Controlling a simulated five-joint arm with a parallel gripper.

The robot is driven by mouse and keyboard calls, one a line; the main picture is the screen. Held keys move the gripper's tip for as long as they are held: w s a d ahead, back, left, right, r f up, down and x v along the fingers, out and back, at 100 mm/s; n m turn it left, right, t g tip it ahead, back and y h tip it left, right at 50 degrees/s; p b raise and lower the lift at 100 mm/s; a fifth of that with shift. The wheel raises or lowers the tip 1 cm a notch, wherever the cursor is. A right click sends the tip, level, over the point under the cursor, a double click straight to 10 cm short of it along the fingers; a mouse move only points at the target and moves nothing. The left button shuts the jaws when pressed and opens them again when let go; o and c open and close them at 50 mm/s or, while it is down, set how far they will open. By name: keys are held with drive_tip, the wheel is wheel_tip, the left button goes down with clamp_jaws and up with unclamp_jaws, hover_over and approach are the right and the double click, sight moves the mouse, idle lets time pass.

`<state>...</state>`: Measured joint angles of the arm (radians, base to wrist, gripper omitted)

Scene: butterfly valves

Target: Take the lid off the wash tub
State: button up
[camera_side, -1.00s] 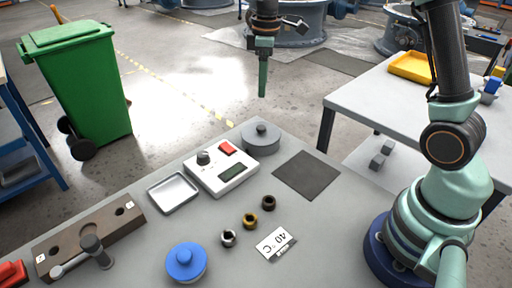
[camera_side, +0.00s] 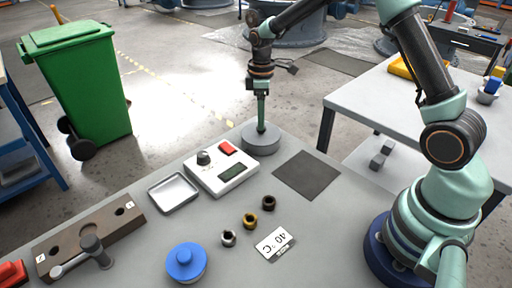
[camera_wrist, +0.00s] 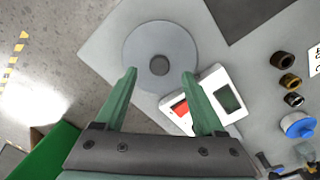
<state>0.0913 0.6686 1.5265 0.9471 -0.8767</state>
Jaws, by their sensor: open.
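A grey round tub (camera_side: 262,145) with a flat grey lid stands at the far corner of the bench. In the wrist view the lid (camera_wrist: 140,50) is a grey disc with a darker round knob (camera_wrist: 160,65) at its centre. My gripper (camera_side: 262,130) points straight down over the lid, and its fingers hide the knob in the side view. In the wrist view my gripper (camera_wrist: 159,72) is open, with a fingertip on either side of the knob. I cannot tell whether the fingers touch it. A blue round lidded pot (camera_side: 186,263) stands at the near edge.
A white device (camera_side: 221,174) with a dial, red button and display stands close beside the tub. A metal tray (camera_side: 173,192), several small ring fittings (camera_side: 250,221) and a 40 °C card (camera_side: 275,244) lie nearer. A dark mat (camera_side: 307,175) lies bare to the right.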

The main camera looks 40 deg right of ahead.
wheel_tip(320, 180, down, 3)
drive_tip(key=shift+f, duration=0.2)
clamp_jaws()
drive_tip(key=shift+r, duration=0.2)
